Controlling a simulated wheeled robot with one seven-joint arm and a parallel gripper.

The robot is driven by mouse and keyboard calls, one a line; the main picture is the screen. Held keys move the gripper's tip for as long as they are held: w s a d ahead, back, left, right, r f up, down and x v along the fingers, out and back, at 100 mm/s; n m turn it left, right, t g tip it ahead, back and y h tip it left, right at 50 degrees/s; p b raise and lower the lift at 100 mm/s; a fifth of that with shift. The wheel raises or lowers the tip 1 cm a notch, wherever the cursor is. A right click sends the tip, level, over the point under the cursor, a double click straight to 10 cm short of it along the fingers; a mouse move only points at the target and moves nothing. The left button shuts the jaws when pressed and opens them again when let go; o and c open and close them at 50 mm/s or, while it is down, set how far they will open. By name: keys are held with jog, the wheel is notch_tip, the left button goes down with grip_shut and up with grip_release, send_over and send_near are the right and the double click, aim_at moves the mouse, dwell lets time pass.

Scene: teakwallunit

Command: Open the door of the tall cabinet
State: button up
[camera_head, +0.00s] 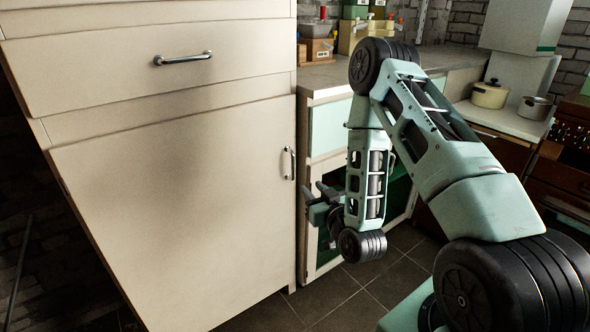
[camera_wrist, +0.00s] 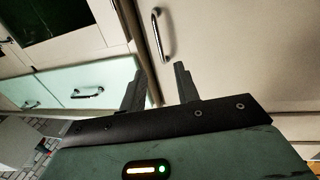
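The tall cream cabinet (camera_head: 70,130) fills the left of the head view. Its large lower door (camera_head: 170,200) looks closed. A vertical metal handle (camera_head: 289,163) sits near the door's right edge; it also shows in the wrist view as a handle (camera_wrist: 160,35). My gripper (camera_head: 314,192) is to the right of and slightly below the handle in the head view. In the wrist view my gripper (camera_wrist: 159,70) is open, its two fingers apart with nothing between them. The handle lies ahead of the fingertips, and no contact shows.
A drawer (camera_head: 150,65) with its own handle is above the door. To the right, a counter (camera_head: 325,80) bears boxes and bottles over a green-fronted lower unit (camera_head: 330,128). Dark floor tiles (camera_head: 330,300) are bare. Pots (camera_head: 490,94) stand farther right.

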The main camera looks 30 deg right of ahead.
aim_at(293, 165)
jog(key=w+b, duration=0.1)
jog(key=b, duration=0.3)
jog(key=w+b, duration=0.2)
jog(key=b, duration=0.2)
jog(key=shift+w+d, duration=0.1)
jog(key=shift+d, duration=0.2)
jog(key=b, duration=0.2)
jog(key=shift+w+b, duration=0.15)
jog(key=shift+b, duration=0.2)
jog(key=w, duration=0.3)
jog(key=w+d+p, duration=0.1)
jog(key=w, duration=0.1)
jog(key=w+p, duration=0.1)
jog(key=w, duration=0.2)
jog(key=shift+w+d+r, duration=0.2)
jog(key=shift+w+r, duration=0.1)
jog(key=shift+w, duration=0.05)
grip_shut()
